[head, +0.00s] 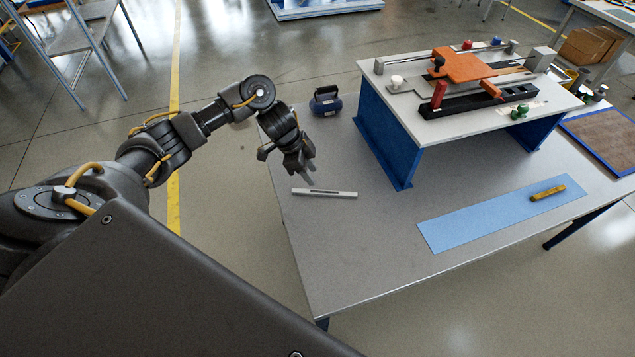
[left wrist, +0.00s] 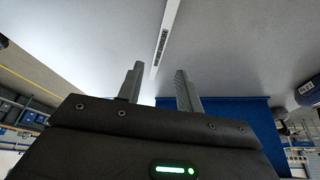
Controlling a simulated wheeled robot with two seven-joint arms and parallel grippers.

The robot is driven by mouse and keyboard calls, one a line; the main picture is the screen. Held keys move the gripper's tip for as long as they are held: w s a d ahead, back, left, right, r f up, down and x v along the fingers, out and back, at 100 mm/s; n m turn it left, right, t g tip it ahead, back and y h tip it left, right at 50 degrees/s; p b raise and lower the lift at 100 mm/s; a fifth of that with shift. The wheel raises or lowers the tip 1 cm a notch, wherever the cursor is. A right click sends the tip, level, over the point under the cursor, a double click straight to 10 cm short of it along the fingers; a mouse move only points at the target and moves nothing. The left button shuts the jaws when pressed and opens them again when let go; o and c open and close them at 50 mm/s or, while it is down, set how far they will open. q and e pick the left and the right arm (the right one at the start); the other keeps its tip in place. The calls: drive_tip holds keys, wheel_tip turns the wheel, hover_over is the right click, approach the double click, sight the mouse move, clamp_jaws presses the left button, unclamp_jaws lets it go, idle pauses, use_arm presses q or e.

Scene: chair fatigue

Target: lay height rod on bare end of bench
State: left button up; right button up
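The height rod, a thin pale grey bar with a dark slot (head: 324,193), lies flat on the left end of the grey bench (head: 350,255). My left gripper (head: 308,180) points down close to the rod, at its far side in the head view. In the left wrist view its two fingers (left wrist: 158,90) are spread with a clear gap. The rod (left wrist: 165,30) there runs away beyond the fingertips, its near end between them in the picture. I see no finger closed on it. My right gripper is in neither view.
A blue-legged raised stand (head: 455,125) carries an orange clamp fixture (head: 468,67). A dark blue weight with a handle (head: 325,104) stands behind my left gripper. A light blue mat (head: 480,222) holds a yellow tool (head: 547,193). The bench's front left area is clear.

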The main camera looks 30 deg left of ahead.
use_arm(q)
drive_tip(key=v, duration=0.3)
drive_tip(key=shift+s+a+r, duration=0.1)
drive_tip(key=shift+r, duration=0.2)
